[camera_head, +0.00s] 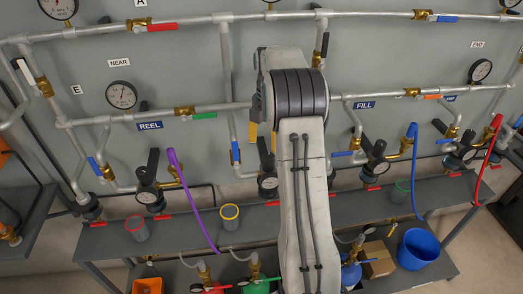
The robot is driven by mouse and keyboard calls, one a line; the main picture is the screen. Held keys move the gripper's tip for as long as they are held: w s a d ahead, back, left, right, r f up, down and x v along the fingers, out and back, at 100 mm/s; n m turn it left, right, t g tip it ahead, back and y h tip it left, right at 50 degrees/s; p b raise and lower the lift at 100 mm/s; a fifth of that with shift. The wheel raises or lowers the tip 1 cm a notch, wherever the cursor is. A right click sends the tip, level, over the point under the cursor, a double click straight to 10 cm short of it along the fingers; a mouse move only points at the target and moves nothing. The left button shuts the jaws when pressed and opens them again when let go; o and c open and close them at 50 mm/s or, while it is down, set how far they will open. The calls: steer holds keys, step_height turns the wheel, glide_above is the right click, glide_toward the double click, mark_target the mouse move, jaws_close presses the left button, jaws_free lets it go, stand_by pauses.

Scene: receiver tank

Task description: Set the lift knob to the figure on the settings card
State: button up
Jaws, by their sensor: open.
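My arm rises through the middle of the view and hides the wall behind it. Two yellow tips, which look like the fingers of my gripper (262,138), show just left of the arm. They stand apart with nothing seen held between them. The rest of the gripper is hidden behind my arm. I cannot make out a knob marked lift or a settings card. Several regulators with small dials and black handles stand along the bench, such as the left regulator (148,194), the middle regulator (267,185) and the right regulator (376,166).
Grey pipes with coloured valve levers cross the wall, with REEL (150,126) and FILL (364,105) labels. A grey bench (100,236) runs below. Purple (193,205), blue (413,170) and red (487,160) hoses hang over it. A blue bucket (418,248) stands lower right.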

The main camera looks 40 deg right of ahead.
mark_target(268, 157)
steer(key=shift+s+f+p, duration=0.15)
steer(key=shift+f+p, duration=2.4)
steer(key=shift+f, duration=0.9)
steer(key=shift+c, duration=0.3)
steer(key=c, duration=1.1)
steer(key=shift+c, duration=0.2)
steer(key=shift+f+m+b, duration=0.15)
steer(key=shift+m+b, duration=0.15)
steer(key=shift+b, duration=0.15)
steer(key=shift+m+b, duration=0.5)
steer(key=shift+b, duration=0.05)
steer(key=m+b, duration=0.2)
steer(key=m, duration=0.3)
steer(key=shift+a+m, duration=0.1)
steer(key=shift+m, duration=0.3)
steer(key=shift+s, duration=0.1)
